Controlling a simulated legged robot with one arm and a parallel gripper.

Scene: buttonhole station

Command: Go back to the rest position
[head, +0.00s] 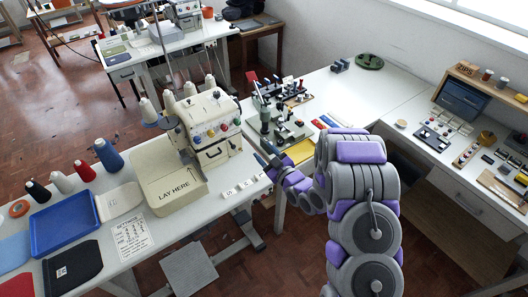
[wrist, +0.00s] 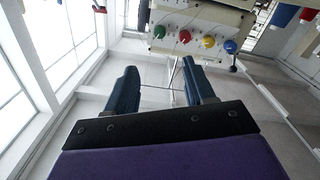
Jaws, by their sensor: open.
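My gripper (head: 268,160) is at the front edge of the table, to the right of the cream sewing machine (head: 212,122). In the wrist view my gripper (wrist: 160,88) has its two blue fingers apart with nothing between them. The machine's panel (wrist: 195,22) with coloured knobs shows beyond the fingers in the wrist view. My grey and purple arm reaches up from the lower right and hides part of the table behind it.
A blue tray (head: 65,223) and thread cones (head: 107,155) are further left. A green-based device (head: 280,130) and a yellow pad (head: 301,151) lie close behind my gripper.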

